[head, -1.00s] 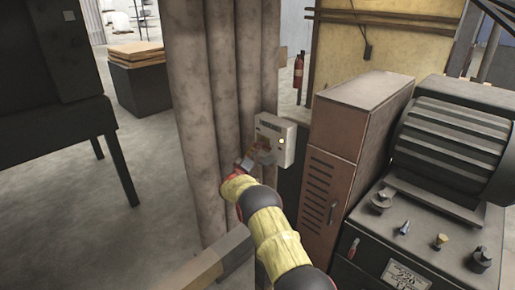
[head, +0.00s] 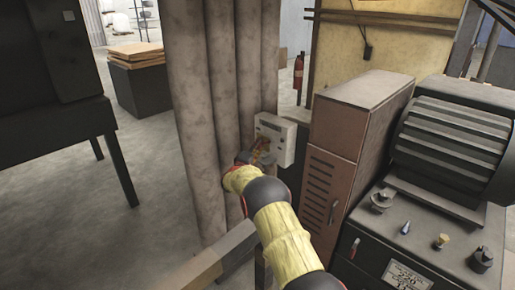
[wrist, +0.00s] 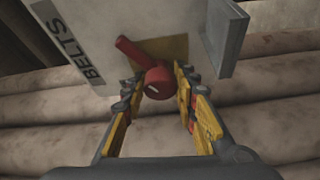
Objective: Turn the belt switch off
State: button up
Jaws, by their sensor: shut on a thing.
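The belt switch box (head: 284,141) is a pale grey box on the brown pipes in the head view. In the wrist view the box (wrist: 92,42) is lettered "BELTS" and carries a red switch handle (wrist: 158,84) on a yellow plate. The handle has a round end, and a red arm runs from it up and to the left. My gripper (wrist: 159,80) has one yellow-padded finger on each side of the round end and is shut on it. In the head view my gripper (head: 262,155) is at the box's lower left, with the handle mostly hidden.
Tall brown pipes (head: 205,110) stand just left of and behind the box. A brown cabinet (head: 335,175) stands close to its right, with a dark machine (head: 450,150) beyond. A grey flap (wrist: 228,38) sticks out from the box's right side in the wrist view.

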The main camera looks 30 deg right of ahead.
jog(key=n+p, duration=0.1)
jog(key=n, duration=0.1)
jog(key=shift+n+g+y, duration=0.3)
jog(key=shift+g+y, duration=0.1)
jog(key=n+g+y+p, duration=0.1)
jog(key=n+p, duration=0.1)
jog(key=n, duration=0.1)
jog(key=shift+r+p, duration=0.15)
jog(key=shift+p, duration=0.15)
jog(key=n+g+p, duration=0.1)
jog(key=n+p, duration=0.1)
jog(key=p, duration=0.1)
jog(key=shift+g, duration=0.3)
jog(key=shift+n+g+p, duration=0.3)
jog(key=shift+n+p, duration=0.6)
jog(key=shift+p, duration=0.3)
jog(key=o, duration=1.1)
jog(key=shift+o, duration=0.4)
jog(key=shift+w, duration=0.1)
jog(key=v, duration=1.2)
